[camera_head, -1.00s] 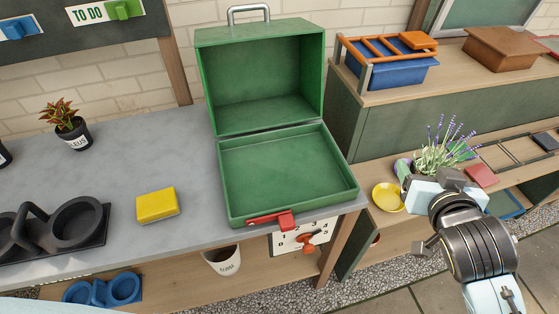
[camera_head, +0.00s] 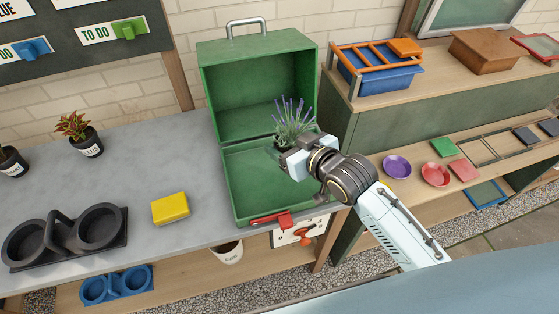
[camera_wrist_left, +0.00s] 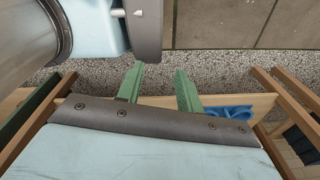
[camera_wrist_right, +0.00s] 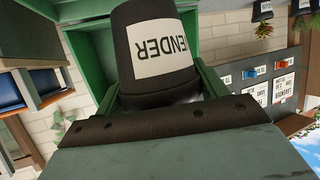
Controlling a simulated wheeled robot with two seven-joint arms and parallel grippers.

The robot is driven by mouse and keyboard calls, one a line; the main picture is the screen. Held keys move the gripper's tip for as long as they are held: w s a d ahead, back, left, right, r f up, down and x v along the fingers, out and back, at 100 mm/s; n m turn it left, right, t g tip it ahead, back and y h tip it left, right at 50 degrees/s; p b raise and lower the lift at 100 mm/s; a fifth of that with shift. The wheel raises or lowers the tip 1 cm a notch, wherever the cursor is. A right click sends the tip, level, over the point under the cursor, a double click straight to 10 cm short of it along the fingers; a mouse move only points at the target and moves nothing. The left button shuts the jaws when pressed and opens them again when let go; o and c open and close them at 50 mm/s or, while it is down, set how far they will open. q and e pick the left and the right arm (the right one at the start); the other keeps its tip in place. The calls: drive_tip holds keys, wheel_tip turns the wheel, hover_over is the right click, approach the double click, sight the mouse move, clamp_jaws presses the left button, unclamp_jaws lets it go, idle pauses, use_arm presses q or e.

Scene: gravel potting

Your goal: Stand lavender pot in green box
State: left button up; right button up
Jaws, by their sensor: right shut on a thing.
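The open green box (camera_head: 247,201) stands on the grey bench with its lid raised at the back. The lavender pot is in my right gripper (camera_head: 287,153); its purple-flowered plant (camera_head: 293,122) shows in the head view over the box's right part. In the right wrist view the dark pot (camera_wrist_right: 150,22) has a white label ending in "ENDER", and my right gripper is shut on it. Whether the pot touches the box floor cannot be told. My left gripper (camera_wrist_left: 159,90) is seen only in the left wrist view, its green fingers apart with nothing between them.
A yellow block (camera_head: 171,208) and a dark double-cup holder (camera_head: 65,236) lie left of the box. A potted red plant (camera_head: 80,134) stands behind them. A red latch (camera_head: 284,220) is at the box's front edge. Coloured saucers (camera_head: 397,166) lie on the right shelf.

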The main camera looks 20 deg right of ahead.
drive_tip(key=shift+w+a+r+n+y+p, duration=0.35)
drive_tip(key=shift+a+r+p, duration=0.2)
drive_tip(key=shift+p, duration=0.3)
drive_tip(key=shift+w+a+f, duration=0.1)
drive_tip(key=shift+f, duration=0.1)
hover_over(282, 181)
wheel_tip(282, 181, down, 6)
drive_tip(key=shift+r+b, duration=0.15)
drive_tip(key=shift+b, duration=0.25)
use_arm(q)
drive_tip(key=shift+s+d+r+b, duration=0.3)
drive_tip(key=shift+d+r+b, duration=0.1)
drive_tip(key=shift+d+r, duration=0.2)
use_arm(e)
drive_tip(key=shift+f, duration=2.15)
drive_tip(key=shift+f, duration=0.1)
drive_tip(key=o, duration=1.2)
drive_tip(key=shift+c, duration=0.2)
